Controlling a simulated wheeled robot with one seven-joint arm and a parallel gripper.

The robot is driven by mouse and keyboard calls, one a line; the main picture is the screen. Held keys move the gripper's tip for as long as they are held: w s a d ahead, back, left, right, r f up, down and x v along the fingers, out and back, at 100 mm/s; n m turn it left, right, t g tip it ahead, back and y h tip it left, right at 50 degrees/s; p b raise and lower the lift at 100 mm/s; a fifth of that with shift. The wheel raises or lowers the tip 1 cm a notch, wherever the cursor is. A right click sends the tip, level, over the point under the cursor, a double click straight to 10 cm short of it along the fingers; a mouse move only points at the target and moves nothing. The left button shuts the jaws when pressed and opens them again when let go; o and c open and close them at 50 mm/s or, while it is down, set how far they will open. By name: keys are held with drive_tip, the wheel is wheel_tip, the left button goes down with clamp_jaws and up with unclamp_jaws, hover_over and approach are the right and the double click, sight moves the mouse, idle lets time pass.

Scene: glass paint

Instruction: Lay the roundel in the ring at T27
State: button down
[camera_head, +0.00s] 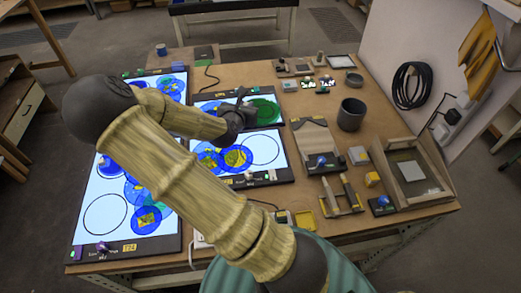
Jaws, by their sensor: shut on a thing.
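My gripper (243,108) is the dark end of the arm, over the upper right light panel (205,98). It is shut on a green roundel (264,113), which shows just right of the fingers; the fingertips are small and partly hidden. I cannot tell whether the roundel touches the panel. The tag T27 cannot be read in this view. An empty black ring (263,150) shows on the lower right panel (284,168). Another empty ring (86,218) shows on the large left panel (90,180), beside a yellow tag reading T24 (130,247).
Blue and patterned roundels (236,157) lie on the panels. My arm hides part of the left panel. At right stand a dark grey pot (351,114), a wooden tray (433,196), brushes and small blocks. A black coil (410,86) hangs on the wall.

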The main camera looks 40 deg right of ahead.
drive_tip(key=shift+a+f+b, duration=0.2)
drive_tip(key=shift+f+b, duration=0.15)
drive_tip(key=shift+f, duration=0.3)
drive_tip(key=b, duration=0.7)
hover_over(246, 150)
wheel_tip(246, 150, down, 7)
drive_tip(key=shift+d, duration=0.15)
drive_tip(key=shift+f, duration=3.1)
drive_tip(key=shift+f, duration=1.9)
